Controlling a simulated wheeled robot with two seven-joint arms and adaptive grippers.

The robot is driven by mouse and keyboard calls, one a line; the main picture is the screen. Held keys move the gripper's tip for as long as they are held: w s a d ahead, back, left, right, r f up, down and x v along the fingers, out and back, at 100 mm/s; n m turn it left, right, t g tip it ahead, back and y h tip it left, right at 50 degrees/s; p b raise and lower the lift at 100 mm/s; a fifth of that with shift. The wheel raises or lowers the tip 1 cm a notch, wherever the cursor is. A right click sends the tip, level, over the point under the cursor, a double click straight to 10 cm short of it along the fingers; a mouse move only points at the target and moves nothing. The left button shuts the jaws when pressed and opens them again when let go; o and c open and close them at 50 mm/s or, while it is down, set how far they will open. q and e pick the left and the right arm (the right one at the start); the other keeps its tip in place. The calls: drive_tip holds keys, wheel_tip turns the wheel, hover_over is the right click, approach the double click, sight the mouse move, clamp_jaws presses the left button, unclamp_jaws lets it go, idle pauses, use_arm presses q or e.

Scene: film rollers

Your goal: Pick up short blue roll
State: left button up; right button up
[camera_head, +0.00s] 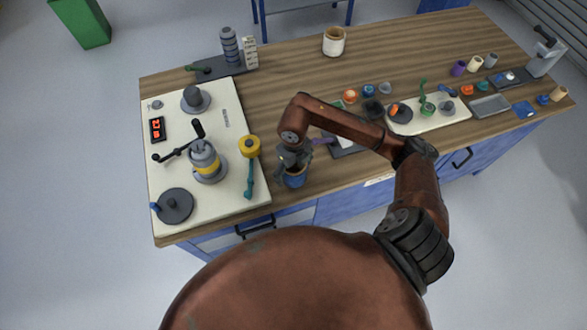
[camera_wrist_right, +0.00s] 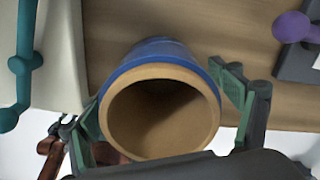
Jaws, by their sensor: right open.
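A short blue roll (camera_head: 294,180) with a tan inner core stands on the wooden table near its front edge. In the right wrist view the roll (camera_wrist_right: 160,100) fills the middle, with its hollow end facing the camera. My right gripper (camera_head: 291,165) is over the roll from above. In the right wrist view its green-padded fingers (camera_wrist_right: 165,110) are open, one on each side of the roll. A narrow gap shows at the right finger; whether the left finger touches the roll I cannot tell. My left gripper is not in view.
A white board (camera_head: 215,115) with a crank device (camera_head: 207,160) and a teal-handled yellow knob (camera_head: 249,147) lies left of the roll. A dark plate with a purple handle (camera_head: 323,140) is at its right. Several small coloured rolls stand on the far right of the table (camera_head: 430,45).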

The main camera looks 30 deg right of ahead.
drive_tip(key=shift+f, duration=0.1)
drive_tip(key=c, duration=1.4)
